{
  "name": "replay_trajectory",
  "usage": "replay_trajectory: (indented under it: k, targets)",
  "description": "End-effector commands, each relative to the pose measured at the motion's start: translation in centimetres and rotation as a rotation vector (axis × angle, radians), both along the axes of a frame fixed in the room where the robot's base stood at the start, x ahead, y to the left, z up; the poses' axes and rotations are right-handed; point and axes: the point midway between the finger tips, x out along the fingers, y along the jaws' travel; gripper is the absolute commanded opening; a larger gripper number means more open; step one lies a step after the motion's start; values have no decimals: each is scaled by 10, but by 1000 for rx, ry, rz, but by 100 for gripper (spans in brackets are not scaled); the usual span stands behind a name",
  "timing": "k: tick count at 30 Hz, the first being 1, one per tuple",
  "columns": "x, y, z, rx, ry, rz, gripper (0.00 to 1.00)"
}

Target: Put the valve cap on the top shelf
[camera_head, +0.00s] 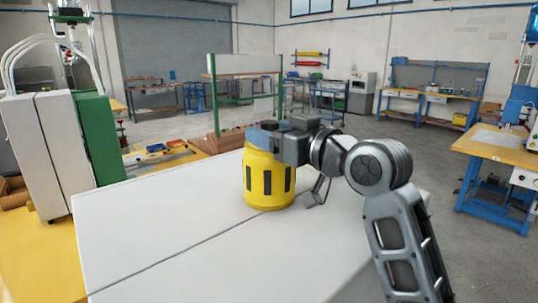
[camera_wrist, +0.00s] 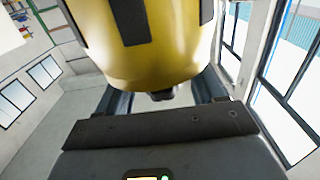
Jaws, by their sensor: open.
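The valve cap appears to be the yellow, drum-shaped piece with dark slots (camera_head: 268,184), standing upright on the white table. In the wrist view the yellow cap (camera_wrist: 165,50) fills the upper middle, very close. My gripper (camera_head: 266,138) is at the top of the cap, reaching in from the right. Its open fingers (camera_wrist: 161,92) show on either side of the cap's near end in the wrist view. The fingertips are largely hidden, and I cannot tell whether they touch it. A green-posted rack with an upper board (camera_head: 245,73) stands behind the table.
The white table (camera_head: 160,235) is clear in front of the cap. A white and green machine (camera_head: 60,145) stands at its left. Workbenches (camera_head: 430,97) line the back, and a yellow-topped bench (camera_head: 495,145) stands at the right with open floor between.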

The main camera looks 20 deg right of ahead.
Motion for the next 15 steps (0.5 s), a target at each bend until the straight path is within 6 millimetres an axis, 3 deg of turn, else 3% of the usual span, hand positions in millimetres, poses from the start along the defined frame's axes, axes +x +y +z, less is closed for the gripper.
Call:
replay_trajectory:
  k: [3,11,15]
  targets:
    - [9,3,1,0,0,1,68]
    - [10,3,0,0,0,0,67]
    - [10,3,0,0,0,0,54]
